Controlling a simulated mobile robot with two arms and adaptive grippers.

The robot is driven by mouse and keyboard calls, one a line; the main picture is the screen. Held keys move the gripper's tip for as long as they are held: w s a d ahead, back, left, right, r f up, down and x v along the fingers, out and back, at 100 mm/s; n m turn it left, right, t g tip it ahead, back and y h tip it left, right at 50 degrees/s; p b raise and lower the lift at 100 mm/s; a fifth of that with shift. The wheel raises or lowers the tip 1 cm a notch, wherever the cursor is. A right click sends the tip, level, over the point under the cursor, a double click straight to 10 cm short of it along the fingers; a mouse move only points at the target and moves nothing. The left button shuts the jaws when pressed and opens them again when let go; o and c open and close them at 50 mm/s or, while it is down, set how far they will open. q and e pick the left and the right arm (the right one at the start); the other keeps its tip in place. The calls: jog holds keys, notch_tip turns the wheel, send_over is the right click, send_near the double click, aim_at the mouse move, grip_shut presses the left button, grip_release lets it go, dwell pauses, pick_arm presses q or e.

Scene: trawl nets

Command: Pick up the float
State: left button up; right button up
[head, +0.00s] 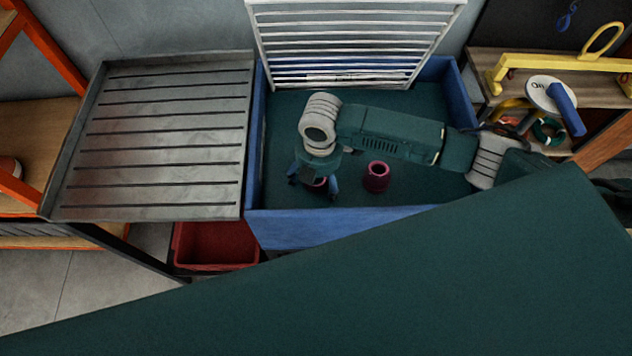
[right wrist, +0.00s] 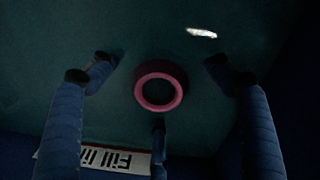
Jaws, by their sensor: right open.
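A maroon-pink, ring-topped float (head: 377,176) stands on the dark green floor of the blue bin (head: 345,226) in the head view. A second one (head: 318,186) is partly hidden below my right gripper (head: 313,189). My right gripper points down into the bin with its blue fingers spread. In the right wrist view, one pink-rimmed float (right wrist: 160,88) lies between the open fingers, with gaps around it and no finger clearly touching. My left gripper is not in view.
A grey slatted tray (head: 160,140) adjoins the bin on the left, with a red crate (head: 215,245) below. A white slatted rack (head: 355,40) stands behind. A shelf at right holds a yellow-handled item (head: 560,62). A printed label (right wrist: 95,160) shows in the wrist view.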

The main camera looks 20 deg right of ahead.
jog(key=shift+f, duration=1.3)
jog(key=c, duration=1.4)
jog(key=shift+r, duration=0.15)
notch_tip(320, 180, up, 20)
jog(key=b, duration=0.1)
